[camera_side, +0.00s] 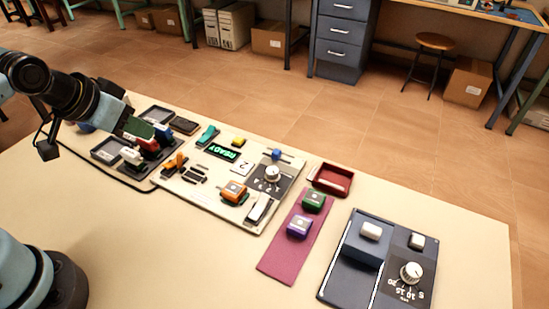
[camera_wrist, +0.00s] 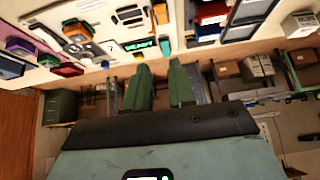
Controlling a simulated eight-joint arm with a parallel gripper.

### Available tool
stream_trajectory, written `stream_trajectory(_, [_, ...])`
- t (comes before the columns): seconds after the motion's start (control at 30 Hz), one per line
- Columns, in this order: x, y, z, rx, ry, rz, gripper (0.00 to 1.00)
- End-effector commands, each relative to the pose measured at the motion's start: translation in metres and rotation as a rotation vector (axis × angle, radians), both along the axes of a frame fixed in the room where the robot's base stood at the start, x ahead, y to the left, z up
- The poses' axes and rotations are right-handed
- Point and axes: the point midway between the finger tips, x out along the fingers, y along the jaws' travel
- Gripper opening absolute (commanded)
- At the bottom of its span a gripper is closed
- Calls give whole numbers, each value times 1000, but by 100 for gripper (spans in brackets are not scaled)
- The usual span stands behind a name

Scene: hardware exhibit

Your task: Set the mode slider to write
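A cream control panel (camera_side: 215,207) lies mid-table; it also shows at the top of the wrist view (camera_wrist: 58,14). It carries a green-lit READY display (camera_side: 222,152), which shows in the wrist view (camera_wrist: 139,45) too. Several small dark slotted parts (camera_side: 195,175) sit in front of the display. I cannot tell which part is the mode slider; no "write" label is legible. My gripper (camera_side: 138,128) is left of the panel, above the neighbouring dark tray. In the wrist view my gripper (camera_wrist: 161,66) has its two green fingers apart with nothing between them.
The dark tray area at left holds a red block (camera_side: 149,144) and other blocks. The panel also bears a white-topped knob (camera_side: 272,173) and an orange block (camera_side: 234,190). Right of it are a purple block (camera_side: 299,227), a red tray (camera_side: 331,188) and a dark dial unit (camera_side: 397,284). The front table is clear.

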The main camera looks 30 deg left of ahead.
Motion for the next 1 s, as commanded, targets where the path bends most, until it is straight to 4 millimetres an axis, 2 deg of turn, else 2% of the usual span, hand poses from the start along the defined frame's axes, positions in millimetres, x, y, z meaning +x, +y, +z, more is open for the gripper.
stream_trajectory(0.03, [5, -3, 5, 13, 10, -27, 32])
stream_trajectory(0.13, [19, -10, 18, 53, 47, -111, 47])
stream_trajectory(0.3, [51, -30, 38, 141, 128, -308, 47])
stream_trajectory(0.5, [91, -58, 51, 236, 217, -551, 47])
stream_trajectory(0.77, [139, -101, 49, 340, 323, -880, 47])
stream_trajectory(1.0, [174, -147, 28, 418, 409, -1190, 47])
